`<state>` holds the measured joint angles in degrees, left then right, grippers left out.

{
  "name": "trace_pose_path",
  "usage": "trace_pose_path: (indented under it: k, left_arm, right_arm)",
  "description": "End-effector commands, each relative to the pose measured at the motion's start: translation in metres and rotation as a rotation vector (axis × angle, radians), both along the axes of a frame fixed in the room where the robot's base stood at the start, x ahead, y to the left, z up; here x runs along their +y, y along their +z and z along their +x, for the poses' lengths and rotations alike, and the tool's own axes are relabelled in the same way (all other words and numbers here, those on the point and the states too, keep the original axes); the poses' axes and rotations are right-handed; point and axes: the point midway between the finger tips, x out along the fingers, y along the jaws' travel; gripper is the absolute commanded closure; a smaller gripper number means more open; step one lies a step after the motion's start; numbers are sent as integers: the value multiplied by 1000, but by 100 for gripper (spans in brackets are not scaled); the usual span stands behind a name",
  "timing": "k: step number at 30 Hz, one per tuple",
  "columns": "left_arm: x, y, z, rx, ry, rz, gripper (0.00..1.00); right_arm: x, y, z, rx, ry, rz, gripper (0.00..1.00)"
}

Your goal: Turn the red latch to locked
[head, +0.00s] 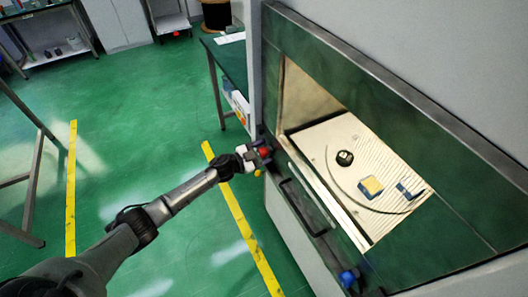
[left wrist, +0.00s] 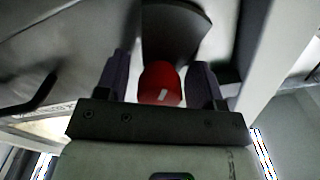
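The red latch (head: 265,152) is at the left end of the microwave generator's front ledge. In the left wrist view the red latch (left wrist: 160,84) is a rounded red knob with a short white mark. My left gripper (head: 259,158) is at the latch, its arm reaching in from the lower left. In the left wrist view the two dark fingers of my left gripper (left wrist: 160,82) stand on either side of the knob. A small gap shows on the left side; the right finger is very close, and contact cannot be told. My right gripper is out of view.
A blue knob (head: 348,279) is at the ledge's right end, with a dark handle (head: 305,208) between. Inside the open chamber, a dark round item (head: 345,158) and a blue-yellow block (head: 371,187) lie on a ribbed plate (head: 325,140). A green bench (head: 228,62) stands behind.

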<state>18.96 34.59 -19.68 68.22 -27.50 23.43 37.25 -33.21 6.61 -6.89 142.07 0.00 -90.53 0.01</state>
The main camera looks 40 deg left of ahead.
Motion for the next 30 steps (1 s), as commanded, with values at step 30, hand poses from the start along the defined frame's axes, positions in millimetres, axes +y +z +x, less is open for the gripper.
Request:
trace_pose_path:
  k: [30]
  left_arm:
    - [0, -2, -1, -103, -2, 236, 80]
  right_arm:
    - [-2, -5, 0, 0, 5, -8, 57]
